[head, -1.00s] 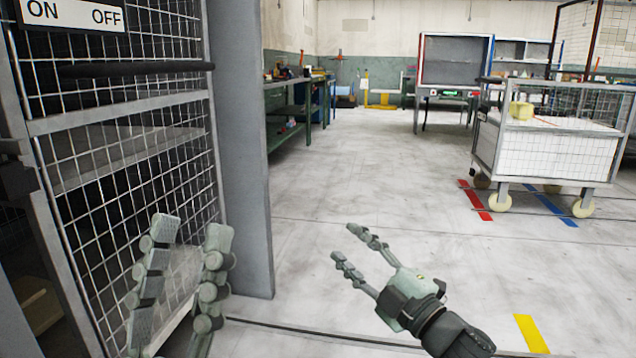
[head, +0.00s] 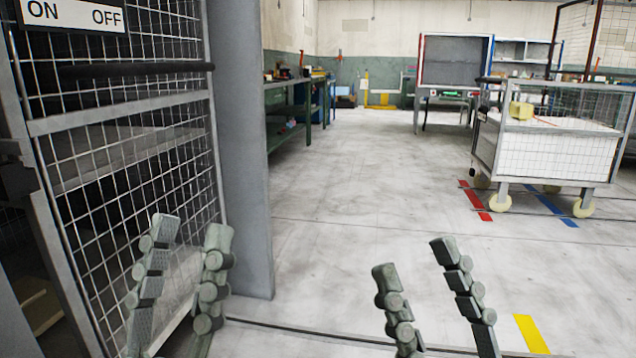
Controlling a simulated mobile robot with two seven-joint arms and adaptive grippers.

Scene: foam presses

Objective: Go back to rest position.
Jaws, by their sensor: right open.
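My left gripper (head: 186,240) is at the lower left, in front of the wire mesh door of the press cage (head: 125,150). Its two grey-green fingers point up and stand apart, with nothing between them. My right gripper (head: 412,258) is at the lower middle right, over bare floor. Its two fingers also point up, spread apart and empty. The palms of both grippers are cut off by the bottom edge.
A grey post (head: 238,150) stands right beside the cage. A wheeled mesh cart (head: 555,155) with a yellow block (head: 521,110) on it is at the right. A green workbench (head: 288,115) stands at the back left. The floor (head: 370,190) between is clear.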

